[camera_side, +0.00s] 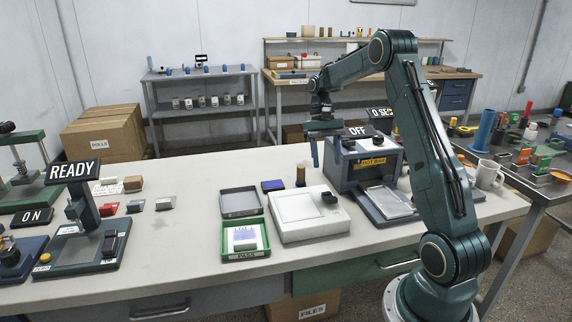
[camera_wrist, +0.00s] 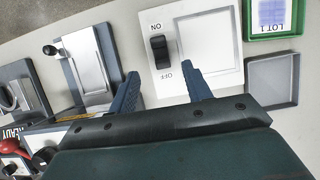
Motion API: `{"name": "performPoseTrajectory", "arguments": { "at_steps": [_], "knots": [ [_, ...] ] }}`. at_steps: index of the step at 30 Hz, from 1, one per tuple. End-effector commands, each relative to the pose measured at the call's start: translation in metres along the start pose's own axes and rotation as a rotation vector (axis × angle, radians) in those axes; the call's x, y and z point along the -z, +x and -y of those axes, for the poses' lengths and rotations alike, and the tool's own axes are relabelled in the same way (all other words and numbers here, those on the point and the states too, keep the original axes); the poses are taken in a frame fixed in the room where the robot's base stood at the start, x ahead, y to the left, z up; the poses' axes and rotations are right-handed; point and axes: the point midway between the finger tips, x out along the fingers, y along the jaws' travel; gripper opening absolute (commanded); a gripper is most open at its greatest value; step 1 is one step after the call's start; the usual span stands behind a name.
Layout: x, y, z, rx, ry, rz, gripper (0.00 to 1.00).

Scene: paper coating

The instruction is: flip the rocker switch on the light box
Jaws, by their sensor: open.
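The light box (camera_side: 290,232) is a flat white box with a pale square panel, lying on the bench. Its black rocker switch (camera_side: 330,198) sits at the back right corner. In the wrist view the light box (camera_wrist: 237,73) is at upper middle and the rocker switch (camera_wrist: 160,52) lies between an ON and an OFF label, shown upside down. I cannot tell which end is pressed. My gripper (camera_side: 320,148) is above the bench, behind and above the light box, with nothing held. In the wrist view my gripper (camera_wrist: 160,82) is open, its fingertips spread around the switch's column, apart from it.
A grey-blue machine (camera_side: 364,165) with an OFF sign stands right behind the light box. A green PASS tray (camera_side: 246,254) and a grey tray (camera_side: 240,203) lie to its left. A stand with a READY sign (camera_side: 73,172) is at far left.

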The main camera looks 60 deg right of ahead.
Motion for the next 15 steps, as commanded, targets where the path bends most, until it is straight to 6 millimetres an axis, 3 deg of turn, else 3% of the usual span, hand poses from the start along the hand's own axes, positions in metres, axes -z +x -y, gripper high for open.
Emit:
{"name": "performPoseTrajectory", "arguments": {
  "at_steps": [15],
  "knots": [
    [0.000, -0.017, -0.001, -0.002, -0.001, -0.001, 0.49]
  ]
}}
